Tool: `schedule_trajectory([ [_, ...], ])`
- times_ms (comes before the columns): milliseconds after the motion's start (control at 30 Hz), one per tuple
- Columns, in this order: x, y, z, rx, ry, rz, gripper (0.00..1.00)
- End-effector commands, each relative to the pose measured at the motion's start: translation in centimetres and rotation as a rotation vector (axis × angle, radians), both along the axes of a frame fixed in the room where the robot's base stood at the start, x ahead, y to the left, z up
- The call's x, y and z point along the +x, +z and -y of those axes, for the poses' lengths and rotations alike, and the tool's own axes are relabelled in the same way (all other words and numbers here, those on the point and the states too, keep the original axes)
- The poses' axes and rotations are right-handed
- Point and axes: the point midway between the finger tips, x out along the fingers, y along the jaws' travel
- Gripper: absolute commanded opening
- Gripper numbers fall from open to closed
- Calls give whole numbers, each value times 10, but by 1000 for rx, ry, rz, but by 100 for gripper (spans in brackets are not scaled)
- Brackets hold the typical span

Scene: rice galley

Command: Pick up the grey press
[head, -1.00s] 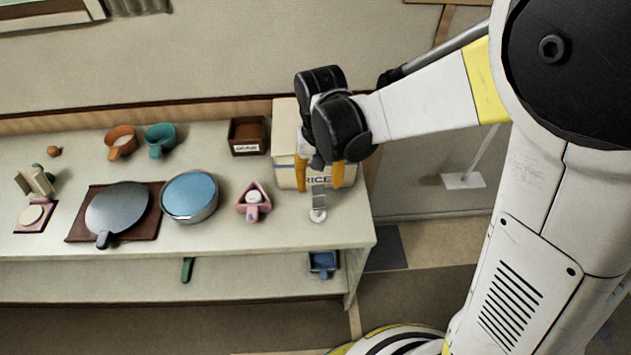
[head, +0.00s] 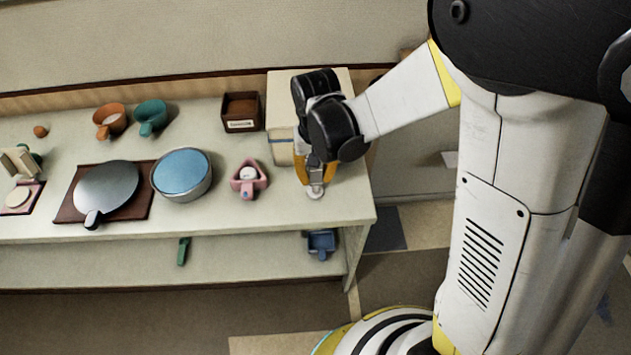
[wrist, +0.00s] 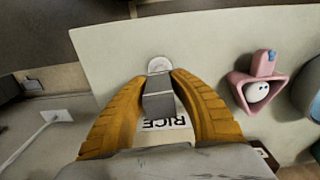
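The grey press (wrist: 158,100) stands near the right front of the counter, a blocky grey upright with a pale round foot that shows beyond my fingertips in the wrist view. In the head view its foot (head: 315,191) shows below my gripper (head: 316,175), resting on or very near the countertop. My gripper (wrist: 159,76) has its two orange fingers on either side of the press, their tips close against its sides. The fingers and the wrist hide its upper part in the head view.
A cream RICE box (head: 281,150) stands right behind the press. A pink triangular cup (head: 246,188) with a white ball is to its left, then a blue-topped round pan (head: 205,185). A brown box (head: 240,125) stands behind. The counter's right edge is close.

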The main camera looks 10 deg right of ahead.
Motion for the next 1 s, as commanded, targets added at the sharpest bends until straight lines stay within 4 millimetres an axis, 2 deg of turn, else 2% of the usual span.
schedule_trajectory([
  [33,0,0,0,0,0,0,5],
  [67,0,0,0,0,0,0,0],
  [433,0,0,0,0,0,0,0],
  [567,0,6,0,0,0,0,0],
  [667,0,17,0,0,0,0,0],
  [833,0,48,0,0,0,0,0],
  [1000,-26,69,32,0,-4,0,0],
])
